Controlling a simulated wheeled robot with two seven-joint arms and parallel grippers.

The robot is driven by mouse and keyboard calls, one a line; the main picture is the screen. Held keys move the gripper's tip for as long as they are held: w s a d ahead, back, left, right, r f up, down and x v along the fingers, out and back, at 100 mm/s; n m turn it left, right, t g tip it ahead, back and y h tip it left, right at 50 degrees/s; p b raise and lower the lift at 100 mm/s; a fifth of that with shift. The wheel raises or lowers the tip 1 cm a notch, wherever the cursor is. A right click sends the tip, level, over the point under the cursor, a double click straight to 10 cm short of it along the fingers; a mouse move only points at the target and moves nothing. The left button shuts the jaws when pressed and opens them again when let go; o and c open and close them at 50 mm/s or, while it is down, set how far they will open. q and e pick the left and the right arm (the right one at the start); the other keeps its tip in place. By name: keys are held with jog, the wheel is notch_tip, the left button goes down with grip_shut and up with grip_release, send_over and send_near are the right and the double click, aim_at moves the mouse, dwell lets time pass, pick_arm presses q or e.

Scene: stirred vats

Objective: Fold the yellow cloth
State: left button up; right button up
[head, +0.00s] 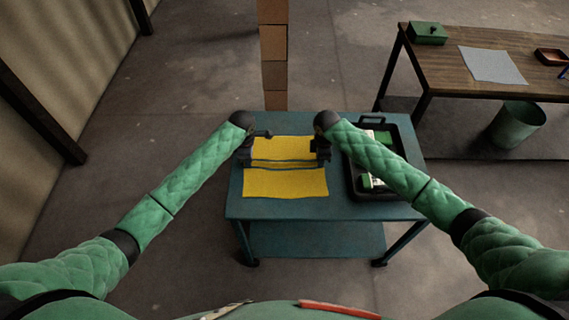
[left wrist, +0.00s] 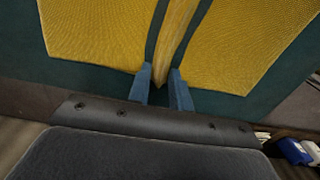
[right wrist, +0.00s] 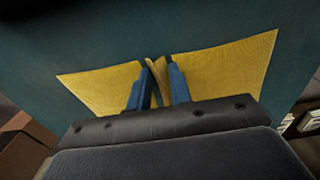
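The yellow cloth (head: 286,184) lies on the blue table, with a flat part toward me, a flat part farther away and a narrow raised strip between them. Dark gaps run along both sides of the strip. My left gripper (head: 247,158) is at the strip's left end; in the left wrist view (left wrist: 162,80) its fingers close around the strip's end. My right gripper (head: 320,158) is at the right end; in the right wrist view (right wrist: 158,75) its fingers also hold a narrow piece of the yellow cloth (right wrist: 225,60). The fingertips are too small to read in the head view.
A black tray (head: 357,192) with green and white items stands on the blue table (head: 400,211), right beside my right forearm. A stack of brown boxes (head: 274,45) rises behind the table. A wooden table (head: 450,66) and a green bin (head: 516,125) stand farther right.

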pick_arm(q)
grip_shut()
pick_arm(e)
grip_shut()
pick_arm(q)
jog(key=shift+r, duration=0.1)
pick_arm(e)
jog(key=shift+r, duration=0.15)
